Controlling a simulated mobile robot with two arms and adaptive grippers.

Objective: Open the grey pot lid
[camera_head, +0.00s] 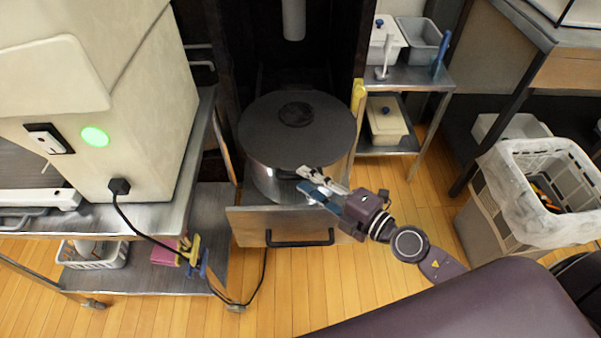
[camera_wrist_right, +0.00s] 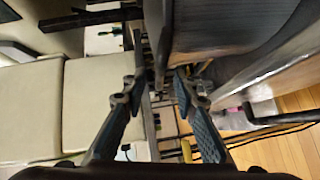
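The pot (camera_head: 262,180) has a silver body and stands in an open drawer-like compartment. Its wide dark grey lid (camera_head: 330,130) lies flat on top, with a round dark knob (camera_head: 296,113) at its centre. My right gripper (camera_head: 301,180) is at the pot's front right side, below the lid's rim in the picture. Its fingers are apart with nothing visible between them; the right wrist view also shows the gap (camera_wrist_right: 161,78). I cannot tell whether a finger touches the pot. My left gripper is not in view.
The drawer front (camera_head: 250,228) with a black handle (camera_head: 300,240) stands before the pot. A large beige machine (camera_head: 130,120) is at left on a metal table. A shelf with containers (camera_head: 425,75) is at back right. A lined white basket (camera_head: 520,190) stands at right.

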